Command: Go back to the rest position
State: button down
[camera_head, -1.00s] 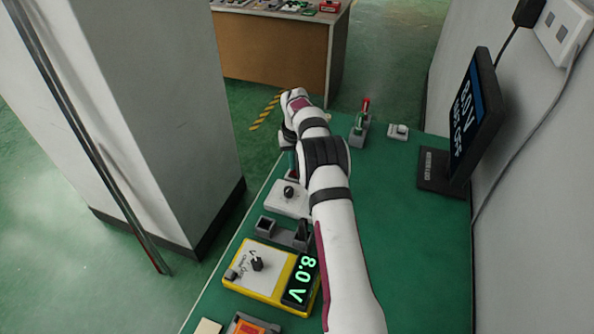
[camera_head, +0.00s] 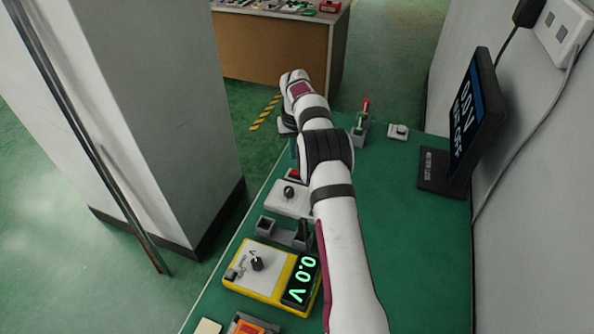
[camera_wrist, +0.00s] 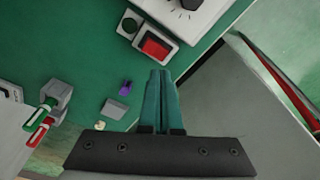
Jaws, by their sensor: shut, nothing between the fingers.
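My gripper (camera_wrist: 162,74) is shut and empty in the wrist view, its two teal fingers together. It points toward a small grey-white unit with a red switch (camera_wrist: 155,45) and a dark round button (camera_wrist: 130,25), apart from both in the picture. In the head view my arm hides most of the gripper; a bit of teal finger (camera_head: 292,150) shows above the red switch (camera_head: 294,173). The yellow meter (camera_head: 244,272) has a black knob and a display (camera_head: 302,280) reading 0.0 V.
A white knob box (camera_head: 288,198) and a grey lever fixture (camera_head: 283,233) line the green bench's left edge. A red-handled lever (camera_head: 362,118) stands at the far end. A monitor (camera_head: 474,112) stands at right. The bench between arm and monitor is clear.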

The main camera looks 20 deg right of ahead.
jog(key=shift+r, duration=1)
